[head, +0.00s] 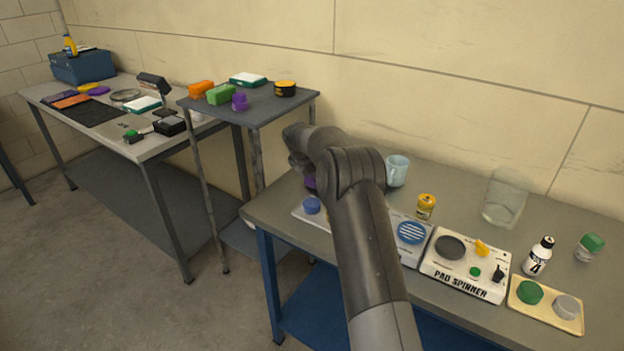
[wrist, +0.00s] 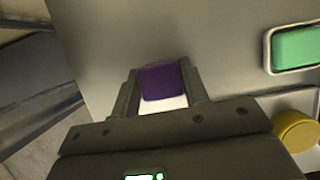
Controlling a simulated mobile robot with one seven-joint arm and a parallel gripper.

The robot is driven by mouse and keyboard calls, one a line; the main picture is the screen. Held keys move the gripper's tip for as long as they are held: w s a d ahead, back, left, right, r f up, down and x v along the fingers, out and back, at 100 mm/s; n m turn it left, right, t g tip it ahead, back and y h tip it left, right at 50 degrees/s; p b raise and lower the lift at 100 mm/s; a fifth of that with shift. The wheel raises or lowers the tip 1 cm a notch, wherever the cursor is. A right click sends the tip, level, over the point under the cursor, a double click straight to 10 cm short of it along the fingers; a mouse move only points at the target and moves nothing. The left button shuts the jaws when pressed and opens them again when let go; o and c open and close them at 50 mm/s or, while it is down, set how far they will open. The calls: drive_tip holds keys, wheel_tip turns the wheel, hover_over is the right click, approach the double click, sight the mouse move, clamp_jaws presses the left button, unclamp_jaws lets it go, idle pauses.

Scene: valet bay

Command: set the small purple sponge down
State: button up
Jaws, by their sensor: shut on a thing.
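The small purple sponge (wrist: 162,80) is between the two fingers of my gripper (wrist: 160,88) in the wrist view. The fingers are shut on its sides. A plain grey surface lies beyond it; I cannot tell whether the sponge touches that surface. A pale patch shows just below the sponge between the fingers. In the head view my arm hides most of the gripper, above the left end of the right-hand bench (head: 455,188). A purple patch (head: 310,182) shows beside the arm there; I cannot tell whether it is the sponge.
In the wrist view a green block in a pale frame (wrist: 296,47) and a yellow round thing (wrist: 296,131) lie to the right. The bench holds a blue mug (head: 397,170), a yellow jar (head: 426,206) and the pad spinner (head: 464,263). A small dark table (head: 262,108) stands left.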

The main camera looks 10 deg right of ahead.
drive_tip(key=shift+f, duration=0.25)
drive_tip(key=o, duration=0.9)
drive_tip(key=shift+f, duration=0.1)
drive_tip(key=shift+o, duration=0.2)
